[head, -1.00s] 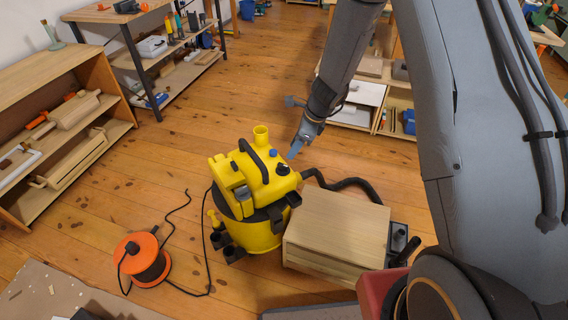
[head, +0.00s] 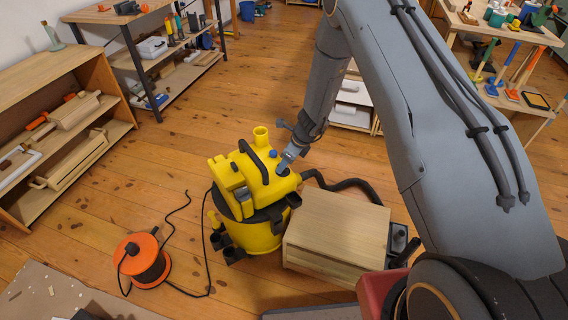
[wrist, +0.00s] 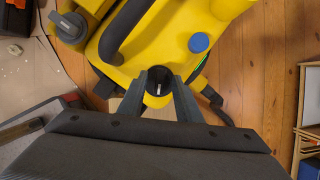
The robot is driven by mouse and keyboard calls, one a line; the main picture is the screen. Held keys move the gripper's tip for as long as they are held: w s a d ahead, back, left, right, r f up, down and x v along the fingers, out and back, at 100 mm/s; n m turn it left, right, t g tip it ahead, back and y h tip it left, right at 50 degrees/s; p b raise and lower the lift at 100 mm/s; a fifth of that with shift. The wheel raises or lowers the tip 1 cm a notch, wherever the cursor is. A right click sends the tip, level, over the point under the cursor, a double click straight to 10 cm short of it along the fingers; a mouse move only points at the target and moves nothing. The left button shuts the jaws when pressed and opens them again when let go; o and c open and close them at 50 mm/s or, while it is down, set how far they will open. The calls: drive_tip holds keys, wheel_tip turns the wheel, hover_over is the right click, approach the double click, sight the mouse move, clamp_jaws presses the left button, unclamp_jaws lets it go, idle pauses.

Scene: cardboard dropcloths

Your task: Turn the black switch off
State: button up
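The yellow vacuum cleaner (head: 247,236) stands on the wooden floor in the head view; its yellow top (wrist: 160,40) fills the upper wrist view. The black switch (wrist: 158,82) is a round dark knob with a pale mark, near the top's edge. My gripper (wrist: 159,78) is over it, with one finger on each side of the knob. The fingers are apart, and I cannot tell whether they touch it. In the head view my gripper (head: 284,165) reaches down to the vacuum's top and mostly hides the switch.
A blue cap (wrist: 199,42) and a black handle (wrist: 127,27) sit close to the switch. A black hose (head: 345,185) runs behind a wooden box (head: 335,232) at the vacuum's right. An orange cable reel (head: 142,260) stands at left. Open floor lies behind the vacuum.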

drive_tip(key=shift+c, duration=0.2)
clamp_jaws()
drive_tip(key=shift+w+n, duration=0.1)
drive_tip(key=shift+n, duration=0.2)
drive_tip(key=n+g+b, duration=0.1)
drive_tip(key=n, duration=0.1)
drive_tip(key=n+g+b, duration=0.1)
drive_tip(key=n+b, duration=0.1)
drive_tip(key=n, duration=0.1)
drive_tip(key=shift+w+f, duration=0.1)
drive_tip(key=shift+w, duration=0.1)
drive_tip(key=n+g+b, duration=0.1)
drive_tip(key=n+b, duration=0.1)
drive_tip(key=n, duration=0.1)
drive_tip(key=shift+w+n, duration=0.1)
drive_tip(key=shift+n, duration=0.3)
drive_tip(key=shift+n+g+b, duration=0.7)
drive_tip(key=shift+n+b, duration=0.25)
drive_tip(key=shift+n, duration=0.55)
